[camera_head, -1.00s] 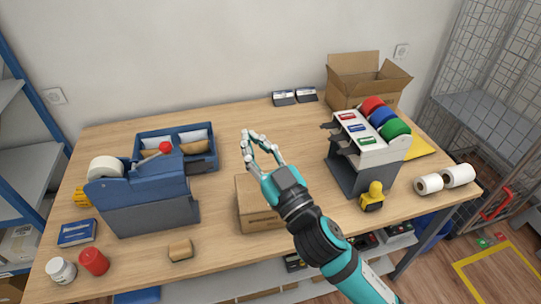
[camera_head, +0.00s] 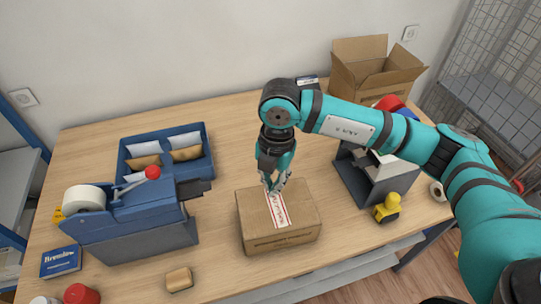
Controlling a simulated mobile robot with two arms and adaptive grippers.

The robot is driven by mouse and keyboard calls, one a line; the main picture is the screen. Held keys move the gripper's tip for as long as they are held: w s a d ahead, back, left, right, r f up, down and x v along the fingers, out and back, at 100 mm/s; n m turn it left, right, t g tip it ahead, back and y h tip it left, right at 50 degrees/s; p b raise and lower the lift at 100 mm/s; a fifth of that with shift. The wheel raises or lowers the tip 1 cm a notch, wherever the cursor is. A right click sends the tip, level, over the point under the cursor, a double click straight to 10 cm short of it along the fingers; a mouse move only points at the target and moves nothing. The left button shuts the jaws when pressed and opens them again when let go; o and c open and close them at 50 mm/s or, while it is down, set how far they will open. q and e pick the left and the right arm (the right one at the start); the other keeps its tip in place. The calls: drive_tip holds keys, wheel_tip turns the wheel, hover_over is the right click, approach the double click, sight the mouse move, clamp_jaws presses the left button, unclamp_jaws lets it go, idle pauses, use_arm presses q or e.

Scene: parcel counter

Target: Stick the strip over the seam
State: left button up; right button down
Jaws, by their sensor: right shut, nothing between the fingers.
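A closed brown cardboard box (camera_head: 252,222) sits near the middle of the table's front. A white strip with red print (camera_head: 279,209) lies along its top and runs down onto the near side; the seam under it is hidden. My right gripper (camera_head: 272,189) points down at the far end of the strip. It is shut with nothing in it, and its fingertips are at or just above the box top; I cannot tell if they touch. My left gripper is not in view.
A blue tape dispenser (camera_head: 130,222) stands at the left, in front of a blue tray (camera_head: 163,130) of envelopes. A grey dispenser (camera_head: 372,178), partly behind my arm, and a yellow stamp-like tool (camera_head: 387,208) are at the right. A wooden block (camera_head: 179,279) lies front left.

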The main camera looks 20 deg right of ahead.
drive_tip(key=w+d, duration=0.1)
drive_tip(key=b, duration=0.4)
hover_over(277, 206)
drive_tip(key=shift+h, duration=0.4)
wheel_tip(277, 206, down, 6)
drive_tip(key=shift+w+f, duration=0.1)
drive_tip(key=shift+f, duration=0.1)
drive_tip(key=shift+f, duration=0.15)
drive_tip(key=shift+f+b, duration=1.25)
drive_tip(key=shift+f, duration=0.1)
